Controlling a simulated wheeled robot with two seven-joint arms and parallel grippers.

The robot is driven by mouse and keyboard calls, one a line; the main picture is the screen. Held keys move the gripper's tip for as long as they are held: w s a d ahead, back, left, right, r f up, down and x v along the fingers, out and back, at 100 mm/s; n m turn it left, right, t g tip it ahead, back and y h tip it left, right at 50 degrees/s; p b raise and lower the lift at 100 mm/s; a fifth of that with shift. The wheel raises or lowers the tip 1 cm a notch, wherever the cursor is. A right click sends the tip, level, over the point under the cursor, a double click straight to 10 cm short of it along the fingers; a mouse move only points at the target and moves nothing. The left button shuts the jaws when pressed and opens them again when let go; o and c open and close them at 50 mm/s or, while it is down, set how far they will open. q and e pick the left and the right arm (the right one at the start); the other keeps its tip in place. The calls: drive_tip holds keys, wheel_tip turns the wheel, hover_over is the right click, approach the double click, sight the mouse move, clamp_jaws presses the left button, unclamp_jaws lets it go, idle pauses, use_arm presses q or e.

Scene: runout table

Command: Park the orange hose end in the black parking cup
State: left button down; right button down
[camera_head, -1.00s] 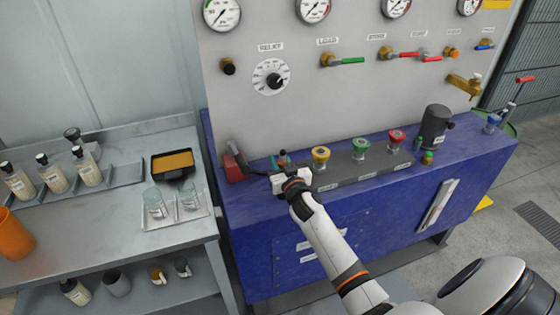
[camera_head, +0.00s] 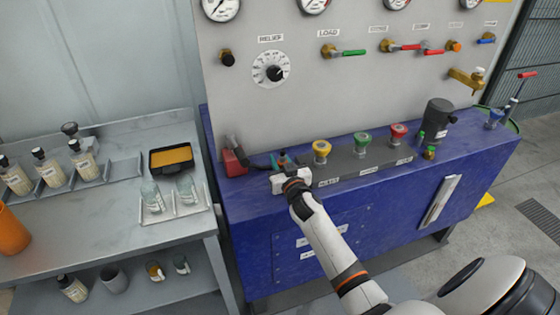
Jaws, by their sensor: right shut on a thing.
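My right gripper (camera_head: 291,180) is at the left end of the dark rail (camera_head: 345,168) on the blue bench. Its jaws are shut on a small fitting with teal and red parts (camera_head: 281,161), mostly hidden behind the gripper. A dark hose-like line runs from the fitting's left side towards a red block (camera_head: 233,162). I cannot make out an orange hose end. A black upright cylinder (camera_head: 437,118) stands at the right of the bench; I cannot tell whether it is the parking cup. My left gripper is not in view.
Yellow (camera_head: 321,148), green (camera_head: 362,140) and red (camera_head: 398,132) couplings stand along the rail. A grey panel with gauges and valves rises behind. A side table (camera_head: 100,215) at the left holds bottles, glasses on a tray and an orange cup.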

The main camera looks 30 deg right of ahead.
drive_tip(key=shift+f, duration=0.1)
drive_tip(key=c, duration=1)
unclamp_jaws()
drive_tip(key=shift+s, duration=0.15)
drive_tip(key=b+v, duration=0.1)
drive_tip(key=v, duration=1)
drive_tip(key=shift+s+a, duration=0.2)
drive_tip(key=shift+s, duration=0.2)
